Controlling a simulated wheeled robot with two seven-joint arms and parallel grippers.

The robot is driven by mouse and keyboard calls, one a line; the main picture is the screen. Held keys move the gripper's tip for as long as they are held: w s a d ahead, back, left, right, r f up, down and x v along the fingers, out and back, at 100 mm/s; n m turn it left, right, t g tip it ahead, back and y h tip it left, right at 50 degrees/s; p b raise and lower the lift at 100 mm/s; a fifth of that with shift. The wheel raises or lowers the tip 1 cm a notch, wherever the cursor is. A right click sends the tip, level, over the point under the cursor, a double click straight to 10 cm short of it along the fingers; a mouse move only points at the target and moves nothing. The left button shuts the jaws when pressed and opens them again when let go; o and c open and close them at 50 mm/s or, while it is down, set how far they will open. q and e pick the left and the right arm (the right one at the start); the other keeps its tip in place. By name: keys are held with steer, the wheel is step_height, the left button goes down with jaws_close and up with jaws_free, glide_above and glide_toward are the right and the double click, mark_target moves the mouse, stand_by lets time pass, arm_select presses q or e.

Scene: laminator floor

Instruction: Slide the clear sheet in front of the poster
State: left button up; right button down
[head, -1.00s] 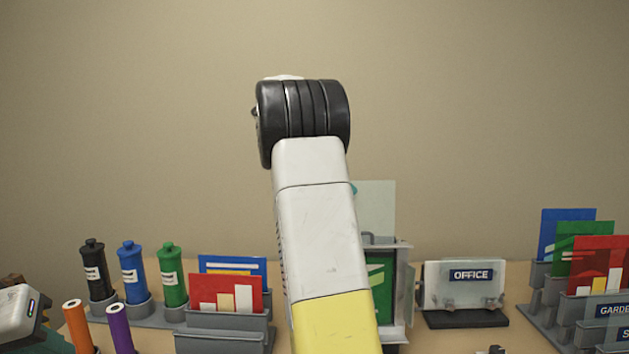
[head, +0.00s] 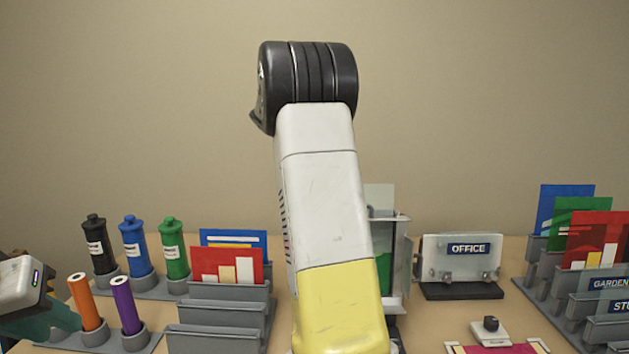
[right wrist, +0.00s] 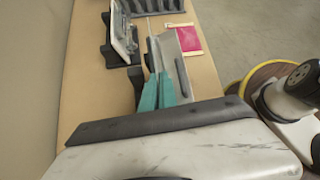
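The clear sheet (head: 379,197) stands upright, its top edge sticking out above a grey open-topped frame (head: 399,250). A green poster (head: 384,268) shows inside the frame, mostly hidden behind my right arm. My right gripper (right wrist: 152,62) is hidden in the head view; in the right wrist view its teal fingers are close together, pointing down along a thin edge that looks like the sheet. My left gripper (head: 50,318) is at the far left edge with teal fingers partly cut off; its opening cannot be made out.
An OFFICE sign (head: 466,248) on a black base stands right of the frame. Grey racks with cards (head: 228,264) stand left, by bottles (head: 134,245) and rolls (head: 127,306). A stepped rack (head: 562,295) is at right. A pink piece (head: 495,348) lies at the front.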

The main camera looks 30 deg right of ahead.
steer(key=shift+s+a+f, duration=0.1)
steer(key=shift+s+f, duration=0.1)
steer(key=shift+f, duration=0.95)
